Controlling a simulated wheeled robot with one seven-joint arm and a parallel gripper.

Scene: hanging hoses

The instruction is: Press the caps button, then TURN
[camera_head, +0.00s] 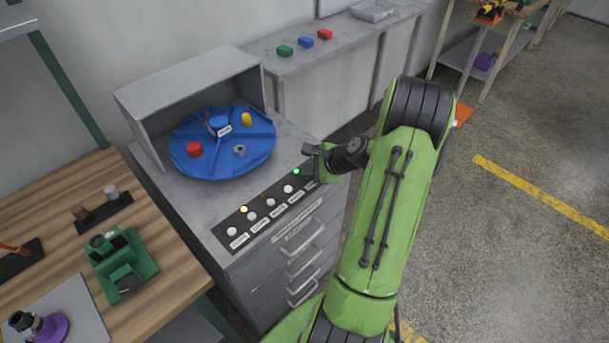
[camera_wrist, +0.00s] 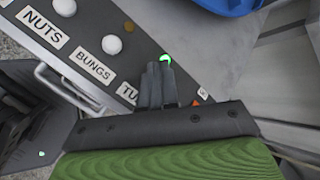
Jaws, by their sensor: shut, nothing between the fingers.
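The black button panel (camera_head: 262,209) lies along the front edge of the grey cabinet top. It has a row of white buttons with white labels; in the head view the labels are too small to read, so I cannot tell which button is caps. A yellow lamp (camera_head: 244,209) is lit near the left end, and a green lamp (camera_head: 296,171) is lit near the right end. In the wrist view I read NUTS, BUNGS and a partly covered label (camera_wrist: 128,92) starting "TU". My gripper (camera_wrist: 160,68) is shut and empty over the panel's TURN end, hiding the button there.
A blue divided turntable (camera_head: 222,160) stands behind the panel under a grey hood, holding red, yellow, grey and blue pieces. A wooden bench (camera_head: 170,262) with a green fixture (camera_head: 122,265) is at left. A shelf (camera_head: 345,35) with small coloured blocks stands behind. Floor at right is open.

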